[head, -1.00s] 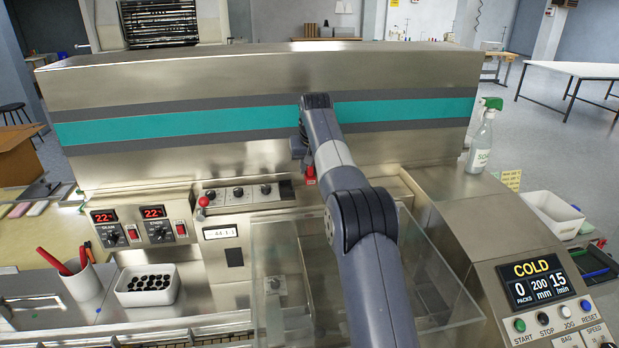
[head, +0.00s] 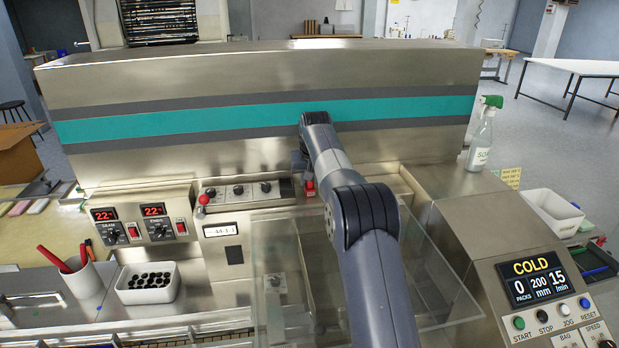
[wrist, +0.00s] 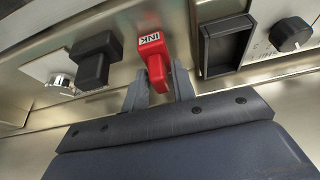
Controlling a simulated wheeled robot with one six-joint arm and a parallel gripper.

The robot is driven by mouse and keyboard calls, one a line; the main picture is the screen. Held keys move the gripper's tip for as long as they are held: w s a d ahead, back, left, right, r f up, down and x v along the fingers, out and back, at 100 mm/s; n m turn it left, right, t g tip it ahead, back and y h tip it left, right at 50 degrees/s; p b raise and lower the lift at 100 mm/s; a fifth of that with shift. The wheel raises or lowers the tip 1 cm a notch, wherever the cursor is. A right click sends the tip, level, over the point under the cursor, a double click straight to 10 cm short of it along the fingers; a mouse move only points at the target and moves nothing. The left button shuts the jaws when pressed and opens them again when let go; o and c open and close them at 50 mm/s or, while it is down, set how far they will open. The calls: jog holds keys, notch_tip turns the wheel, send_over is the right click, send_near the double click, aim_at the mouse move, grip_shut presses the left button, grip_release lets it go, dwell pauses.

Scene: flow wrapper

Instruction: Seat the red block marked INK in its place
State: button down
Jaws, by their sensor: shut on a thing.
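The red block (wrist: 153,45) bears a white label reading INK and shows upper middle in the wrist view. My gripper (wrist: 159,88) is shut on its lower part, one grey finger on each side. In the head view the red block (head: 310,187) is a small red patch below my wrist, near the machine's front panel. An empty dark rectangular pocket (wrist: 226,47) in the metal panel lies just right of the block in the wrist view. The block is beside this pocket, not in it. Whether the block touches the panel I cannot tell.
A black block (wrist: 95,58) sits left of the red one, near a silver connector (wrist: 62,80). A black knob (wrist: 291,34) is right of the pocket. A clear guard (head: 285,270) stands below my arm, and a control panel (head: 540,285) is at right.

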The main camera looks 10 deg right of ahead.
jog(key=c, duration=1.2)
grip_release()
jog(key=shift+o, duration=0.2)
jog(key=b+v, duration=0.1)
jog(key=v, duration=0.9)
jog(key=shift+a+r, duration=0.3)
jog(key=shift+r, duration=0.1)
jog(key=x, duration=0.3)
jog(key=p+x, duration=0.1)
jog(key=x, duration=0.6)
jog(key=shift+d+f, duration=0.35)
jog(key=shift+f, duration=0.05)
jog(key=shift+w+f, duration=0.1)
jog(key=shift+r, duration=0.5)
jog(key=shift+f, duration=0.1)
